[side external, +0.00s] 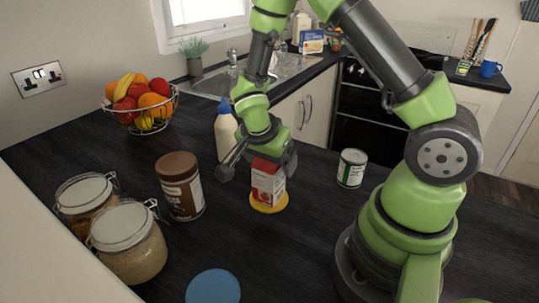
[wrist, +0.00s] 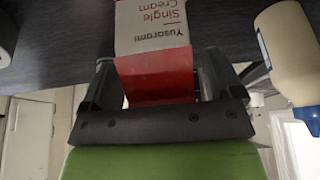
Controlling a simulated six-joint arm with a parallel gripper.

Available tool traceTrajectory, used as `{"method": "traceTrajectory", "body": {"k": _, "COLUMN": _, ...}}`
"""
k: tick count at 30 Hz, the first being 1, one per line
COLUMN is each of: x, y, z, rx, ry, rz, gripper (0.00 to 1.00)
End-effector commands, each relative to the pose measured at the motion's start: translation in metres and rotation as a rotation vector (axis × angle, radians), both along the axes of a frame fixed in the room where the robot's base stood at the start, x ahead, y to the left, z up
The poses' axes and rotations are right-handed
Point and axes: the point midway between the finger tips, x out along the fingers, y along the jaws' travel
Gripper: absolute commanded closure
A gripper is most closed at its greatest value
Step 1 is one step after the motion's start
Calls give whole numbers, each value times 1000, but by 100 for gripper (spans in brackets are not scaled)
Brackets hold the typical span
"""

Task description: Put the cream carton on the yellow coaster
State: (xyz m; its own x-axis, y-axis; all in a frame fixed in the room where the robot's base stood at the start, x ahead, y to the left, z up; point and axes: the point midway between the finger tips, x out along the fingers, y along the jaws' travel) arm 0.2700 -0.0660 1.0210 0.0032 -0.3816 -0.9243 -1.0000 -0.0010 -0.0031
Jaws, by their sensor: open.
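The cream carton (side external: 266,186), red and white, stands upright on the yellow coaster (side external: 275,208) in the side view. In the wrist view the carton (wrist: 152,30) reads "Single Cream" and appears upside down. My gripper (side external: 270,163) is above the carton, with its open jaws on either side of the red top. In the wrist view my gripper's fingers (wrist: 155,78) flank the red end of the carton. The coaster is hidden in the wrist view, and its middle is covered by the carton in the side view.
A brown-lidded jar (side external: 181,188) stands left of the carton and a pale bottle (side external: 226,130) behind it. A can (side external: 351,168) is to the right, a blue coaster (side external: 213,287) in front. Glass jars (side external: 130,243) and a fruit bowl (side external: 140,103) are further left.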

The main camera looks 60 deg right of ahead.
Motion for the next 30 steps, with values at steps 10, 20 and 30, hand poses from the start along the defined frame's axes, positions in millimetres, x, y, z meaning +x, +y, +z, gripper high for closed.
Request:
{"method": "traceTrajectory", "body": {"k": 10, "x": 2, "y": 19, "z": 48, "rx": -2, "ry": -12, "rz": 0, "gripper": 14}}
{"method": "traceTrajectory", "body": {"k": 20, "x": 1, "y": 42, "z": 104, "rx": 0, "ry": -5, "rz": 1, "gripper": 14}}
{"method": "traceTrajectory", "body": {"k": 30, "x": -27, "y": 53, "z": 152, "rx": 125, "ry": -27, "rz": 221, "gripper": 14}}
